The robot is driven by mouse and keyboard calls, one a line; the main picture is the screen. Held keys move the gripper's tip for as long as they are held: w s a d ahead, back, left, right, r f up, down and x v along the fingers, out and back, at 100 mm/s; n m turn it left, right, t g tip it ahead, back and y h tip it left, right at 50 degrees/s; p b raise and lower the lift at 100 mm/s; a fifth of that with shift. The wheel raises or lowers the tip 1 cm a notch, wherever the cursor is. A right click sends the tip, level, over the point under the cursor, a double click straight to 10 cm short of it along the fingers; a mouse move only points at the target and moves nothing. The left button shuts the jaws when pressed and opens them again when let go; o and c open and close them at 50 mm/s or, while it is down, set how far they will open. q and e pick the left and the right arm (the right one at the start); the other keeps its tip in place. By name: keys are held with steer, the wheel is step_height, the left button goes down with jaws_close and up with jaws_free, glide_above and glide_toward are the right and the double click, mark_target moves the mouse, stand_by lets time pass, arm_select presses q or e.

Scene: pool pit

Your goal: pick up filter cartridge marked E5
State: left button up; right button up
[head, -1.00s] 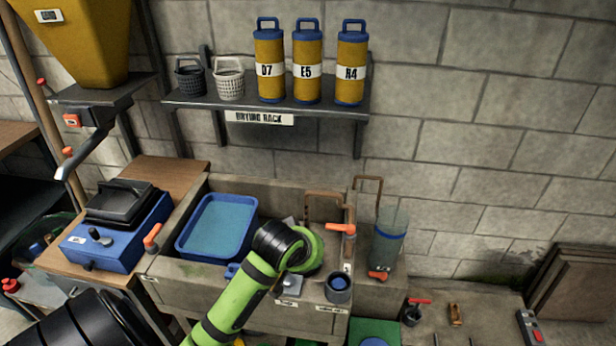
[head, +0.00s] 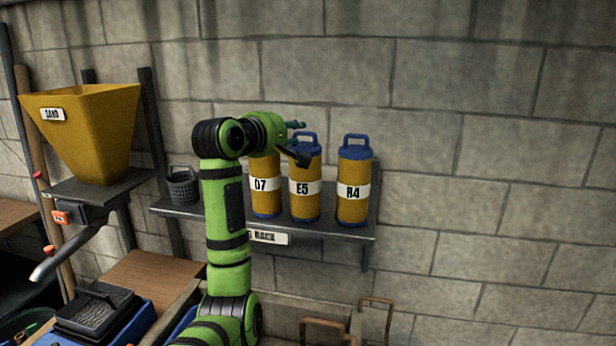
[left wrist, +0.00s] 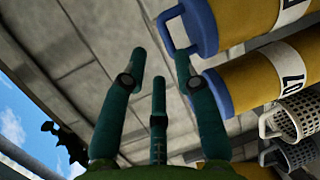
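The filter cartridge marked E5 (head: 305,185) is a yellow cylinder with blue ends and a blue top handle. It stands upright on the wall shelf between cartridge D7 (head: 264,190) and cartridge R4 (head: 354,190). My left gripper (head: 300,141) is open and empty at the height of the cartridge tops, overlapping E5's cap and hiding D7's top. In the left wrist view its three fingers (left wrist: 160,65) are spread with nothing between them. A blue cap and handle, apparently E5's (left wrist: 201,28), lies just beyond the right finger, with D7 (left wrist: 255,82) below it. My right gripper is out of view.
The drying rack shelf (head: 330,232) runs under the cartridges against a block wall. A dark basket (head: 183,186) stands at its left; a white basket (left wrist: 302,113) shows in the left wrist view. A yellow sand hopper (head: 85,125) stands further left. Space right of R4 is clear.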

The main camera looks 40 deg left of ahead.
mark_target(303, 133)
arm_select(q)
steer(key=p+x, duration=0.2)
steer(key=x, duration=0.1)
steer(key=shift+w+f, duration=0.2)
steer(key=shift+w, duration=0.15)
steer(key=shift+f+p+x, duration=0.25)
steer(key=shift+p+x, duration=0.15)
steer(key=shift+x, duration=0.6)
steer(key=shift+s+r, duration=0.1)
steer(key=shift+s, duration=0.1)
steer(key=c, duration=0.3)
jaws_close()
steer(key=shift+r, duration=0.15)
arm_select(e)
steer(key=shift+g, duration=0.4)
steer(key=s+r, duration=0.3)
steer(key=shift+s, duration=0.1)
